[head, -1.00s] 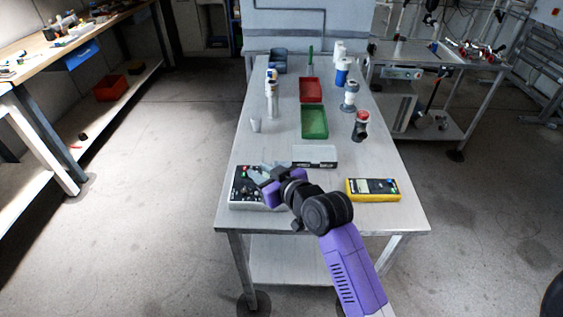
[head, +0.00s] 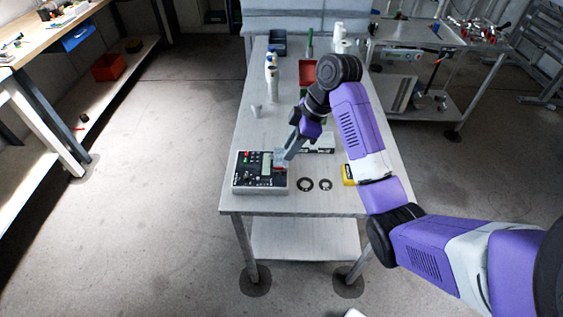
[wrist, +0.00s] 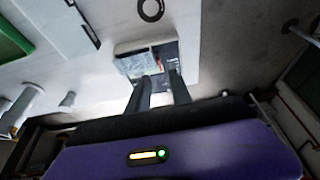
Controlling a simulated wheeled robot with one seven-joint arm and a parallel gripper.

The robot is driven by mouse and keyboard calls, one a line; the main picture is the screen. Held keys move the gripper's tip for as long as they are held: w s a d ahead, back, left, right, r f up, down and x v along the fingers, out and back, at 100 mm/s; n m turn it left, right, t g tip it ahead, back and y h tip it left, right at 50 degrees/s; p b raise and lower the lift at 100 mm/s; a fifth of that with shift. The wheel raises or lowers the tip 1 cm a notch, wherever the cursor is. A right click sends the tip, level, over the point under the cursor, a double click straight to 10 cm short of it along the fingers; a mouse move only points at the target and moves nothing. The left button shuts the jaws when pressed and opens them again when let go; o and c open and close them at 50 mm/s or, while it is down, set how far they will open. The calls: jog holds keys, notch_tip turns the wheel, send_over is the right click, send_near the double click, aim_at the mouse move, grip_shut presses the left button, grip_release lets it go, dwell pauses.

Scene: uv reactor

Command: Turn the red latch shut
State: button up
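A small red piece, which looks like the red latch (head: 280,168), shows at the right side of the control box (head: 246,186), just below my fingertips. It also shows in the wrist view (wrist: 158,64) as a small red patch between and beyond the fingers. Its exact angle is too small to tell. My gripper (head: 287,155) reaches down over the box's right back part. In the wrist view its two fingers (wrist: 164,77) are apart with nothing seen between them. I cannot tell whether they touch the box. A pale panel (wrist: 136,62) lies beside the red patch.
Two black rings (head: 306,184) (head: 326,184) lie right of the box. A yellow meter (head: 348,174) is partly hidden by my arm. A small pale cup (head: 256,111) stands behind the box. The table's front edge is close.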

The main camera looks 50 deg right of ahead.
aim_at(278, 167)
jog(key=shift+x, duration=3.35)
jog(key=shift+w, duration=0.1)
jog(key=shift+c, duration=0.3)
grip_shut()
